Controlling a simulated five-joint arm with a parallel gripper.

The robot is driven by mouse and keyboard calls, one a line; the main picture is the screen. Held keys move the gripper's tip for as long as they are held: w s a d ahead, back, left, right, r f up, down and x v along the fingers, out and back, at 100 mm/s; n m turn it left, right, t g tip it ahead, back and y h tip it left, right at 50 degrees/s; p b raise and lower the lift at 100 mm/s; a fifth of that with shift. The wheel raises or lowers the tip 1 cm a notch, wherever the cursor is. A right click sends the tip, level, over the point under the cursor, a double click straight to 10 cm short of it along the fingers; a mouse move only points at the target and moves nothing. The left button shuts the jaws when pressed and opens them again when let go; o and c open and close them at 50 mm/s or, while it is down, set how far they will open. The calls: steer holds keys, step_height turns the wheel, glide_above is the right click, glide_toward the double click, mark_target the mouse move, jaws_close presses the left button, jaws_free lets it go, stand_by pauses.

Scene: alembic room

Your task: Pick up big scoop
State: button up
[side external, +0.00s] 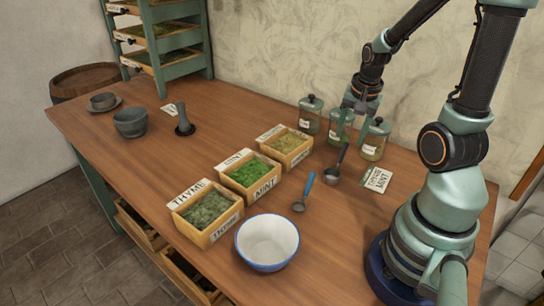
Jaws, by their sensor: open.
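A metal scoop with a dark handle (332,175) lies on the wooden table, right of the herb boxes; its bowl looks the larger of two. A smaller scoop with a blue handle (304,191) lies to its left and nearer the camera. My gripper (350,132) is open and points down, above and behind the dark handle, overlapping the glass jars in the picture. It appears empty and apart from both scoops. How high it is above the table is hard to tell.
Boxes of thyme (208,212), mint (251,174) and another herb (286,146) stand left of the scoops. A white bowl (267,243) is in front. Lidded jars (311,116) stand close behind my gripper. A card (377,179) lies right.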

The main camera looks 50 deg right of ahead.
mark_target(342, 157)
steer(key=shift+w+d+f, duration=0.15)
steer(key=shift+w+f, duration=0.1)
steer(key=shift+f, duration=1.35)
steer(key=shift+w+d+f, duration=0.1)
steer(key=shift+w+f, duration=0.2)
steer(key=shift+f, duration=1.25)
steer(key=shift+w+d+f, duration=0.15)
steer(key=shift+w+f, duration=0.1)
steer(key=shift+f, duration=1.35)
jaws_close()
